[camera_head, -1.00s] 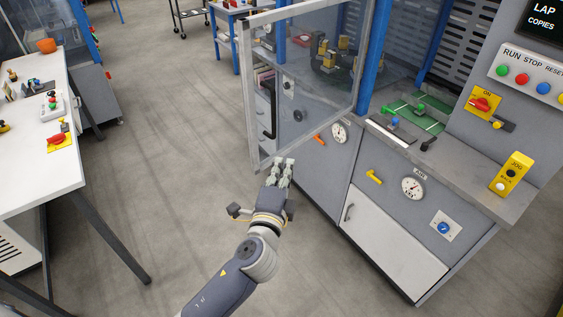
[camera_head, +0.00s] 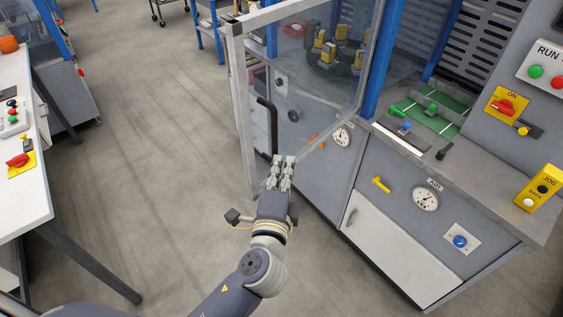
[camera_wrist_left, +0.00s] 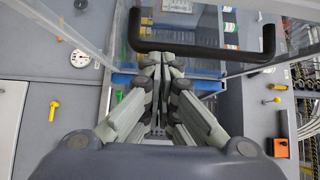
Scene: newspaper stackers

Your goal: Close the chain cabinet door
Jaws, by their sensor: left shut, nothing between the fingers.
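The chain cabinet door, a clear panel in a grey frame (camera_head: 239,115), stands swung open from the blue post of the machine. Its black bar handle (camera_head: 266,118) is on the panel near the frame's free edge. My left gripper (camera_head: 283,160) is shut and empty, with its fingertips by the lower end of the handle. In the left wrist view, the handle (camera_wrist_left: 200,54) runs across just beyond the fingertips (camera_wrist_left: 160,58). I cannot tell whether they touch. My right gripper is not in view.
The machine's grey cabinet (camera_head: 400,190) with a gauge and a white lower door is at the right. A counter with a green mat (camera_head: 432,112) is above it. A white table (camera_head: 22,190) stands at the left. The floor between (camera_head: 150,150) is clear.

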